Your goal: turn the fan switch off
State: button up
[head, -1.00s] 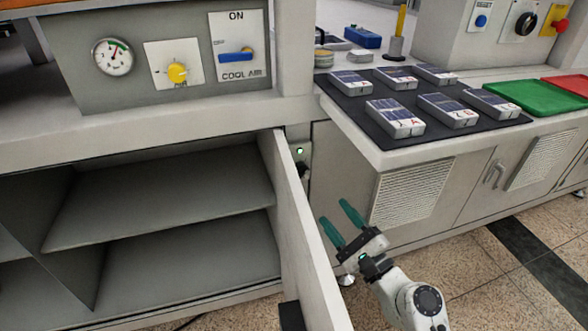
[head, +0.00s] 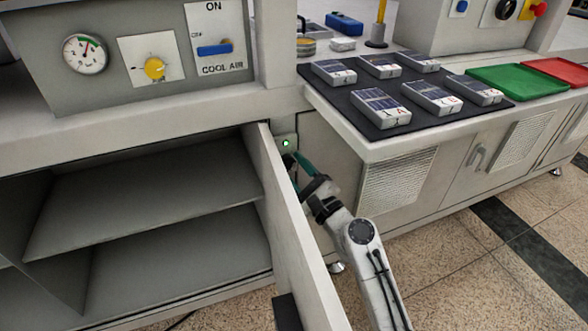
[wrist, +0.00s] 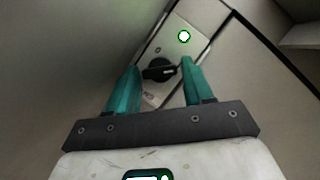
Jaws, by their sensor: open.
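The fan switch is a black rotary knob (wrist: 158,69) on a small pale plate (wrist: 182,55), with a lit green-white lamp (wrist: 184,36) above it. In the head view the plate (head: 284,147) sits on the cabinet front behind the open door, and the knob is mostly hidden by my gripper. My gripper (wrist: 155,88) is open, its teal fingers pointing at the plate. In the wrist view the knob shows between and just beyond the fingertips. I cannot tell whether either finger touches it. My gripper (head: 297,162) is partly hidden by the door in the head view.
The open cabinet door (head: 290,230) stands close to the left of my arm. A bench with a black mat (head: 385,118) and several panel blocks overhangs to the right. A control panel with a gauge (head: 85,54), yellow knob (head: 155,68) and blue lever (head: 214,49) is at upper left.

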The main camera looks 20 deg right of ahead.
jog(key=shift+c, duration=0.5)
jog(key=c, duration=0.7)
jog(key=shift+n+g, duration=0.3)
jog(key=shift+n, duration=0.2)
jog(key=n, duration=0.1)
jog(key=n+g+p, duration=0.1)
jog(key=n, duration=0.1)
jog(key=n+y+p, duration=0.1)
jog(key=shift+r+n+g, duration=0.25)
jog(key=shift+n+g, duration=0.05)
jog(key=n+p, duration=0.1)
jog(key=n, duration=0.1)
jog(key=n+g+p, duration=0.1)
jog(key=n+p, duration=0.1)
jog(key=shift+r+g, duration=0.15)
jog(key=shift+g, duration=0.15)
jog(key=n+p, duration=0.2)
jog(key=n+g+h+p, duration=0.1)
jog(key=n+p, duration=0.1)
jog(key=n, duration=0.1)
jog(key=shift+r+g, duration=0.15)
jog(key=shift+g, duration=0.15)
jog(key=shift+n+g+h+p, duration=0.4)
jog(key=shift+n+h+p, duration=0.3)
jog(key=shift+n+p, duration=0.65)
